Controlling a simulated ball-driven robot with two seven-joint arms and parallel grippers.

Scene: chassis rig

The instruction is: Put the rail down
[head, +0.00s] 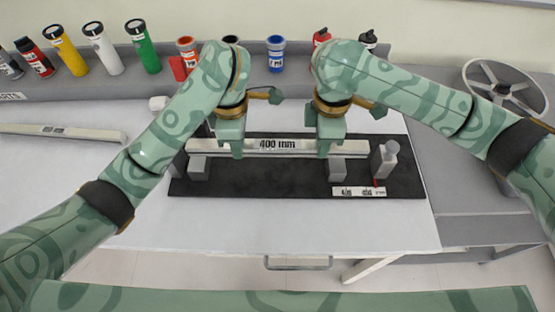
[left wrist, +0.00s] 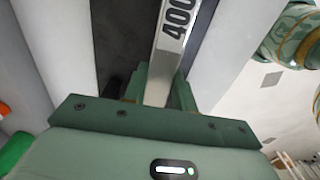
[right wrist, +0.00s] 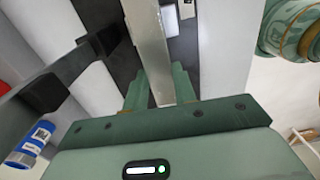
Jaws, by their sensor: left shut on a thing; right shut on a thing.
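A long pale rail (head: 275,146) marked "400 mm" lies level across the black mat (head: 265,185) in the head view. My left gripper (head: 237,150) is shut on the rail left of its middle; my right gripper (head: 324,150) is shut on it right of its middle. The rail also runs between the fingers in the left wrist view (left wrist: 172,45) and the right wrist view (right wrist: 150,45). Grey blocks (head: 199,168) (head: 338,170) stand on the mat near both ends of the rail. I cannot tell whether the rail touches them.
A grey upright piece (head: 384,160) stands at the mat's right, by a white label plate (head: 358,191). Another pale rail (head: 65,132) lies on the white table at left. Bottles and tubes (head: 103,48) line the back ledge. A spoked wheel (head: 504,87) is at right.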

